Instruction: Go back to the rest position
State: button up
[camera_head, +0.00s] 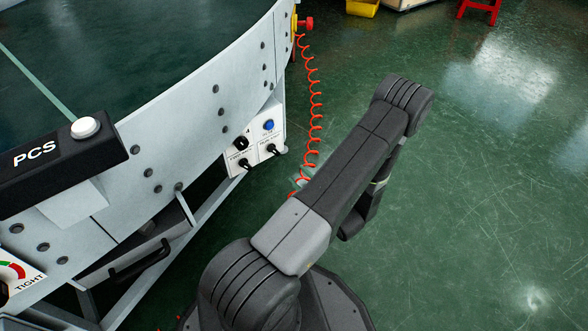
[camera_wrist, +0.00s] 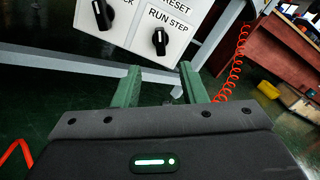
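My gripper (camera_wrist: 160,68) shows in the wrist view, with its two green fingers standing apart and nothing held between them. The white control panel (camera_wrist: 206,28) lies just beyond the fingertips. It carries black knobs and the label RUN STEP. I cannot tell whether the fingers touch it, but a gap seems to show. The same panel (camera_head: 259,150) shows there, left of the arm, with a blue button and black knobs.
The curved conveyor (camera_head: 195,85) fills the left side, with a black PCS box (camera_head: 60,168) on its edge. A coiled red cable (camera_head: 315,110) hangs between conveyor and arm. A yellow bin (camera_head: 362,8) and red stool (camera_head: 479,8) stand far back. The green floor at right is clear.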

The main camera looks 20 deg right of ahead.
aim_at(275, 152)
jog(key=shift+s, duration=0.2)
jog(key=b+x, duration=0.3)
jog(key=x, duration=1.1)
jog(key=shift+d+b, duration=0.1)
jog(key=shift+b, duration=0.3)
jog(key=shift+s, duration=0.15)
